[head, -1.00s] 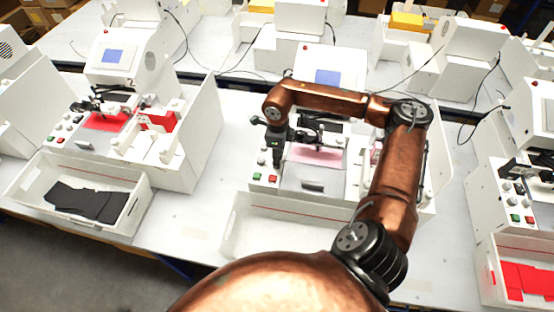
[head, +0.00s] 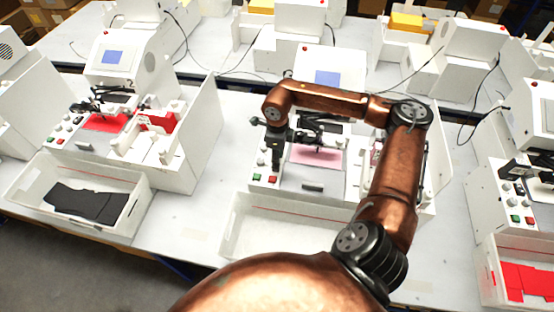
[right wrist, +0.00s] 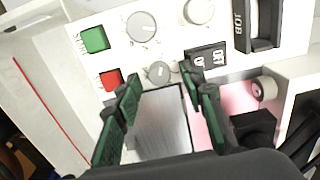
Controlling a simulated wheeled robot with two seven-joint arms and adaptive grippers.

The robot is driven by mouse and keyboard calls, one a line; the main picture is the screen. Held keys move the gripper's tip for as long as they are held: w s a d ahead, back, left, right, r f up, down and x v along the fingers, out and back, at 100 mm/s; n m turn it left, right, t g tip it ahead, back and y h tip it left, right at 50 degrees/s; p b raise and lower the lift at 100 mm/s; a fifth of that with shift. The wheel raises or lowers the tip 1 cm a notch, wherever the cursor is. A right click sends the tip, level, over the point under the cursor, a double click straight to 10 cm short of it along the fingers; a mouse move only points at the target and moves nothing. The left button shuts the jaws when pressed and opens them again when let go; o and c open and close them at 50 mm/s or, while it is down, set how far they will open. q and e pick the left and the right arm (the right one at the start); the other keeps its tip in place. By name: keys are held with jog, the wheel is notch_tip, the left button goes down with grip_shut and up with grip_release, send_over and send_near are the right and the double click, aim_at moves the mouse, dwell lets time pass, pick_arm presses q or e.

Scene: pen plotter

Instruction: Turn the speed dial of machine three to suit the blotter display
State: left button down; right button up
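My right gripper (head: 276,158) points down over the control panel of the middle front machine (head: 308,186). In the right wrist view its green-padded fingers (right wrist: 167,92) are apart and empty. A small grey knob (right wrist: 159,72) shows between and just beyond the fingertips; contact cannot be told. A larger grey dial (right wrist: 141,27) and a pale round dial (right wrist: 199,11) lie further up the panel. The dial labels are not readable. The machine's blue display (head: 326,77) is too small to read. A pink sheet (head: 318,155) lies on its bed. My left gripper is out of view.
The panel has a green button (right wrist: 94,39), a red button (right wrist: 110,80), an on/off switch (right wrist: 206,57) and a JOB slot (right wrist: 262,22). A white tray (head: 232,225) stands in front. Similar machines stand left (head: 165,155) and right. My right arm covers the machine's right side.

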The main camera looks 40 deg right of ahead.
notch_tip(320, 180, up, 12)
dwell(0.4)
jog(key=shift+a+f, duration=0.1)
dwell(0.4)
